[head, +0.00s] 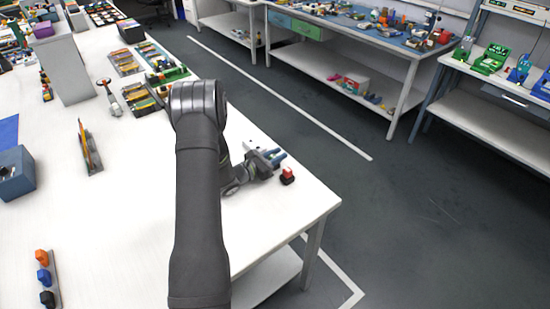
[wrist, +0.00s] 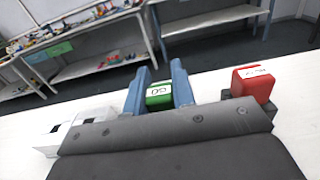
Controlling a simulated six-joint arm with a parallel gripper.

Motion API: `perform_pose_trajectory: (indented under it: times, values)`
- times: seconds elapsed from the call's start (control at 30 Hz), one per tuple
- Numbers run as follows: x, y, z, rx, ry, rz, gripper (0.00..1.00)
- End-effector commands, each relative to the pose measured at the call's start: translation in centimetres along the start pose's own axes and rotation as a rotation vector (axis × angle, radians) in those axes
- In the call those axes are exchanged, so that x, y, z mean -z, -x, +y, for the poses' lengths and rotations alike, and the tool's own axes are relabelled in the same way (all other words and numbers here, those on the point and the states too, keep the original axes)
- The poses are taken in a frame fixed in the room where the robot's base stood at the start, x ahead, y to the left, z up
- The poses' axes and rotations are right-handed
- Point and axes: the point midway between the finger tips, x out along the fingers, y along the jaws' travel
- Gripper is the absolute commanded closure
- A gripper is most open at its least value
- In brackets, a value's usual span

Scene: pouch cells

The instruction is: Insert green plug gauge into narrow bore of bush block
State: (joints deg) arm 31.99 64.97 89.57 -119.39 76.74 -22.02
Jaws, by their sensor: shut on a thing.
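My gripper (wrist: 158,92) has blue fingers, shut on the green plug gauge (wrist: 159,98), whose top carries a label that reads like "GO". In the head view, my gripper (head: 272,157) is near the table's right edge; the green gauge cannot be made out there. A white block with dark openings, apparently the bush block (wrist: 100,116), sits left of the gripper in the wrist view, partly hidden by the gripper body. The gauge is apart from its openings. The gauge's lower end is hidden, as is which bore is narrower.
A red labelled block (wrist: 255,84) stands just right of the fingers; it also shows near the table edge in the head view (head: 287,176). Racks and tools, including an upright holder (head: 90,150), stand farther left on the white table (head: 130,220). Its front middle is clear.

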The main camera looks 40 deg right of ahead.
Motion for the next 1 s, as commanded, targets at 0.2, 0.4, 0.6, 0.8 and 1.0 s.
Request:
perform_pose_trajectory:
  times: [0.2,0.4,0.6,0.8,1.0]
  values:
    - [-1.2,0.0,0.0,0.000,-0.003,-0.002,0.99]
    - [-4.1,0.0,0.0,0.000,-0.004,-0.003,0.99]
    - [-6.7,-1.0,-4.3,0.005,-0.001,-0.003,0.99]
    - [-9.2,-1.9,-8.4,0.003,-0.001,-0.002,0.99]
    - [-10.6,-2.5,-10.7,0.002,-0.001,-0.003,0.99]
